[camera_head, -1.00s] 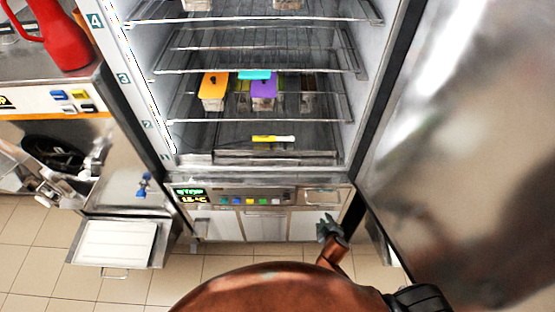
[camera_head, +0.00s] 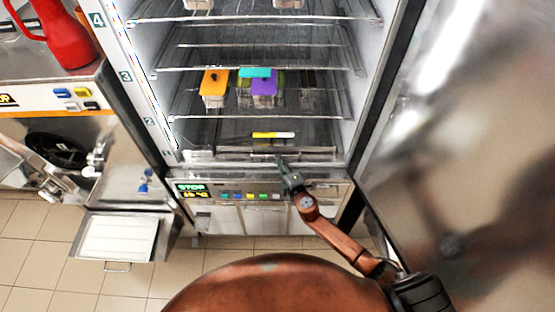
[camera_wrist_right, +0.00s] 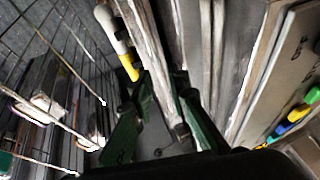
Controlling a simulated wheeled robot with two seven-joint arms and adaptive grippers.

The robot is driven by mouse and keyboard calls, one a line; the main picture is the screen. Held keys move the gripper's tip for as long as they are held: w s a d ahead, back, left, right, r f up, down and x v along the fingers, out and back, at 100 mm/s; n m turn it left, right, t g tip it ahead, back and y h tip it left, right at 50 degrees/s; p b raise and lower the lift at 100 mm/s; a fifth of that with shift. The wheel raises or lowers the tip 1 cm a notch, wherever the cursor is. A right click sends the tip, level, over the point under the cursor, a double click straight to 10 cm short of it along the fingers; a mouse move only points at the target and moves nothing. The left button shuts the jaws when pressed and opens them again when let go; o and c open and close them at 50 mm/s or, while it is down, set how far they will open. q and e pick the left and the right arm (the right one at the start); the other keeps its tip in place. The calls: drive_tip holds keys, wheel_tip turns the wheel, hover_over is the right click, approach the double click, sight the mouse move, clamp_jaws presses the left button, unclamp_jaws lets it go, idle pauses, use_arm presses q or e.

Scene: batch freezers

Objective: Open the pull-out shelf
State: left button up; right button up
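The lowest shelf of the open freezer cabinet has a pale front rail (camera_head: 225,156), and a white and yellow stick (camera_head: 272,135) lies behind it. My right gripper (camera_head: 281,163) is at this front rail, right of its middle. In the right wrist view the two green fingers (camera_wrist_right: 165,82) stand apart, one on each side of the rail (camera_wrist_right: 148,40). The rail runs in between them; I cannot tell whether they touch it. The stick (camera_wrist_right: 118,45) lies just left of the rail there. My left gripper is not in view.
Wire shelves above hold boxes with orange (camera_head: 214,82), teal and purple lids. A control panel (camera_head: 240,194) with coloured buttons is below the rail. The open metal door (camera_head: 465,170) stands close on the right. A pulled-out white tray (camera_head: 118,238) is at the left.

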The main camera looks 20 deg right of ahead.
drive_tip(key=shift+x, duration=1)
clamp_jaws()
